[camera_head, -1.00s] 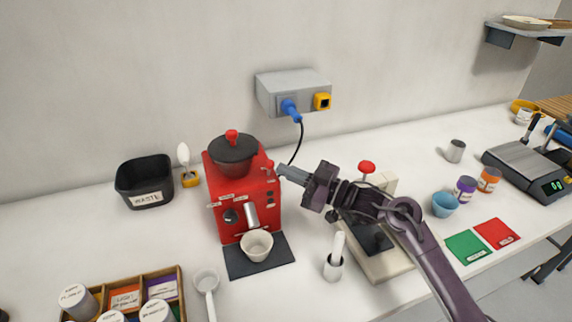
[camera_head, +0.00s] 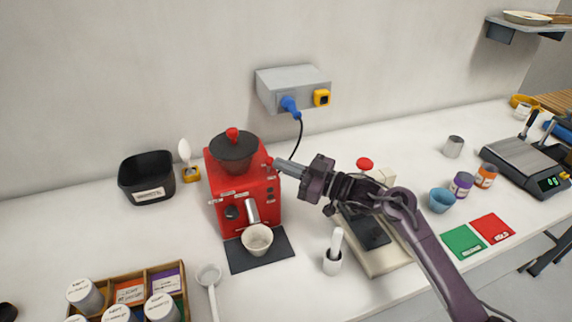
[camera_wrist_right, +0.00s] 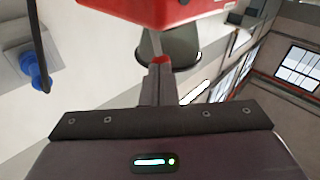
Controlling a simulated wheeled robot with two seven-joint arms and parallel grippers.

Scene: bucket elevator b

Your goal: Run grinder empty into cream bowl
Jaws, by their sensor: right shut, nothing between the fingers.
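The red grinder (camera_head: 242,190) stands upright on the counter with a dark hopper lid (camera_head: 234,147) topped by a red knob. The cream bowl (camera_head: 257,239) sits on a dark mat (camera_head: 283,251) under the grinder's spout; I cannot make out anything inside it. My right gripper (camera_head: 279,164) is shut and empty, its tips at the small red knob on the grinder's upper right side. In the right wrist view the fingers (camera_wrist_right: 161,72) reach that red knob, with the grinder body (camera_wrist_right: 150,12) above. Whether they touch it is unclear. My left gripper is out of view.
A grey wall outlet box (camera_head: 293,90) holds a blue plug (camera_head: 290,106) whose cord runs behind the grinder. A black waste bin (camera_head: 147,178) stands left. A press with a red knob (camera_head: 365,164) and a white holder (camera_head: 332,262) stand right, near my arm.

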